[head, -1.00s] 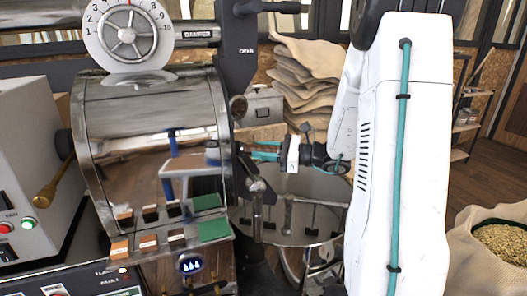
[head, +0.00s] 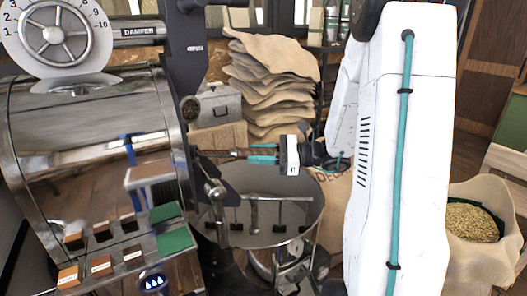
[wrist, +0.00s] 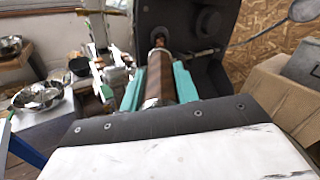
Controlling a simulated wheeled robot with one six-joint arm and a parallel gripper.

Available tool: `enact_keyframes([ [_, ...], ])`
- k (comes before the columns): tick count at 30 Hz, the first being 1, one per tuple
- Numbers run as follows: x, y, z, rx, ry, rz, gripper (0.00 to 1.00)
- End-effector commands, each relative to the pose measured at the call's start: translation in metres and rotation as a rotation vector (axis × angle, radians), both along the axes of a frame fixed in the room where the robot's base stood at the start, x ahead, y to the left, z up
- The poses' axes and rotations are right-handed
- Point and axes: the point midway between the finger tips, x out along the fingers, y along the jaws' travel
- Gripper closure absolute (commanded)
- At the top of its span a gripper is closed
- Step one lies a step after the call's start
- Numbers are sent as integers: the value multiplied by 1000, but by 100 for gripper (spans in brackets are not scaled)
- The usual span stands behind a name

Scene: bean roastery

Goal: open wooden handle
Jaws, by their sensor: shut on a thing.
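The wooden handle (wrist: 160,78) is a brown cylinder that runs away from my wrist toward a dark plate on the roaster front. In the wrist view my gripper (wrist: 158,85) has one teal finger on each side of it, shut on it. In the head view my gripper (head: 264,155) reaches in from the right, and the handle (head: 232,153) shows as a short brown bar between it and the roaster. The handle's near end is hidden by my gripper's body.
The roaster drum (head: 95,130) fills the left, with a damper dial (head: 54,32) above. A round cooling tray (head: 262,210) lies below my gripper. Stacked sacks (head: 270,80) stand behind, and an open sack of beans (head: 472,222) is at the right.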

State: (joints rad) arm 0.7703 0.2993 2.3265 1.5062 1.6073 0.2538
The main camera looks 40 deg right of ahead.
Motion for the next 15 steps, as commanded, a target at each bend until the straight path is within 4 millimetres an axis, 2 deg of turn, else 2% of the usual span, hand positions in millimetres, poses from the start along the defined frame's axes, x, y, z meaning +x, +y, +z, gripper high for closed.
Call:
enact_keyframes([
  [7, 0, 1, 0, -1, -2, 2, 100],
  [8, 0, 1, 0, -1, -2, 2, 67],
  [9, 0, 1, 0, -1, -2, 2, 56],
  [10, 0, 1, 0, -1, -2, 2, 49],
  [15, 0, 0, 0, -1, -1, 1, 49],
])
